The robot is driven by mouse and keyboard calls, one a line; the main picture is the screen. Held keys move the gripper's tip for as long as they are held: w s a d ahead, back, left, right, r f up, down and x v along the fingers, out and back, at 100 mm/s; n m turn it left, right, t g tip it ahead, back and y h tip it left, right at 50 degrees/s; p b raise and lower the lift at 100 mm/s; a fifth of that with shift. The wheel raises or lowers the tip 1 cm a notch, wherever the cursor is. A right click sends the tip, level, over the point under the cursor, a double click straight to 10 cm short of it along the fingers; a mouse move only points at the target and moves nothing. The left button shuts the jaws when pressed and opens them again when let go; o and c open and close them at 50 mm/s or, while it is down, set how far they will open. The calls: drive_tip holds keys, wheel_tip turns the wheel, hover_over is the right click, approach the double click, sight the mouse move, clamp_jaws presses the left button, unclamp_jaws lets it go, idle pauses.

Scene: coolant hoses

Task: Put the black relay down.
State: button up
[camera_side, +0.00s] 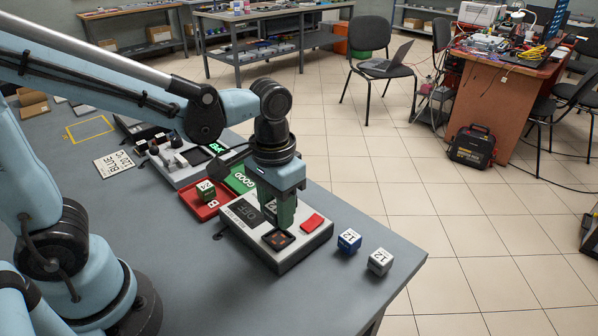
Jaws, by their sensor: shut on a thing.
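My gripper (282,218) points down over the grey tester box (286,257), above and just behind its dark square socket (278,240). It is shut on a small dark block with a pale marked top (270,207), which I take for the black relay. The fingers hide most of it, and I cannot tell whether it touches the box. The socket shows orange-brown inside and looks empty. The tester's display (246,209) appears to read OFF, and a red button (312,222) sits at its right.
A blue relay (349,241) and a white relay (380,261) stand right of the tester. A red tray (190,203) holds a green relay (205,191); a green GOOD tray (240,180) is beside it. Behind are another device (183,163), a BLUE card (114,163) and a yellow outline (90,119).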

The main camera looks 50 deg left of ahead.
drive_tip(key=shift+f, duration=2.05)
drive_tip(key=shift+f, duration=0.2)
drive_tip(key=o, duration=1.1)
drive_tip(key=shift+c, duration=0.2)
wheel_tip(320, 180, up, 12)
drive_tip(key=shift+r, duration=0.1)
drive_tip(key=a+f+t, duration=0.3)
drive_tip(key=a+t, duration=0.4)
drive_tip(key=shift+s, duration=0.4)
drive_tip(key=shift+a+f, duration=0.1)
